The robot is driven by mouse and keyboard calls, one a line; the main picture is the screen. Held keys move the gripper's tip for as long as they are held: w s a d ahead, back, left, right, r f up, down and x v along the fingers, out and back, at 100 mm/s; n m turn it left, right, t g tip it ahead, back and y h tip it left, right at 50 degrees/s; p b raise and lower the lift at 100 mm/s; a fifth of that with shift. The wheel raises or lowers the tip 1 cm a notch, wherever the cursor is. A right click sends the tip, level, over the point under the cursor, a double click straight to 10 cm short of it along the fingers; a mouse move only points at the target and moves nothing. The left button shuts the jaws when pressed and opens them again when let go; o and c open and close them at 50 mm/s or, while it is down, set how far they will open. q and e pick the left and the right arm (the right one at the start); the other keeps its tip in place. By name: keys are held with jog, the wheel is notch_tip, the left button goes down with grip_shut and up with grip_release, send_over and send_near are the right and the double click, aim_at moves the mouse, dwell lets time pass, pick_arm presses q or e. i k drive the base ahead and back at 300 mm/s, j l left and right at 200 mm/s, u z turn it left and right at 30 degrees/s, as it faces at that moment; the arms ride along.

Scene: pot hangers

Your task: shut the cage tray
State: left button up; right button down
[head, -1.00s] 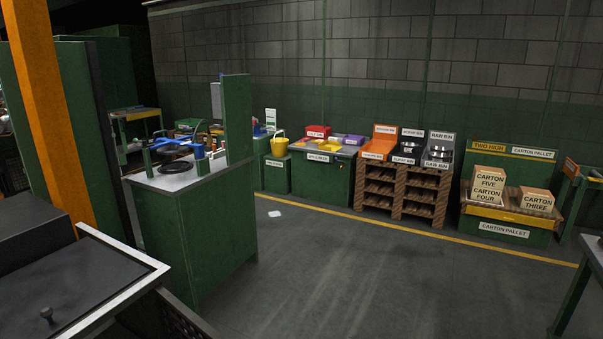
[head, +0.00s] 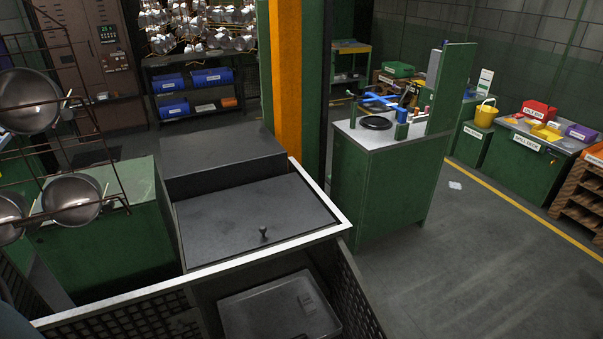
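A mesh-walled cage (head: 345,290) with a pale rim (head: 190,286) stands at the bottom middle of the head view, cut off by the lower edge. A dark grey tray or bin (head: 262,312) with a raised rim sits low inside it. Behind the cage's open part lies a flat dark panel (head: 240,205) with a small black knob (head: 263,232) near its front edge. I cannot tell which of these parts is the cage tray, or whether it is partly open. Neither of my grippers is in view.
A dark box (head: 220,155) stands behind the panel. Pans (head: 28,102) hang on a wire rack at the left, by a green cabinet (head: 120,235). A green workbench (head: 380,190) and an orange post (head: 288,80) stand beyond.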

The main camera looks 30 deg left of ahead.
aim_at(270, 310)
jog(key=u, duration=1.25)
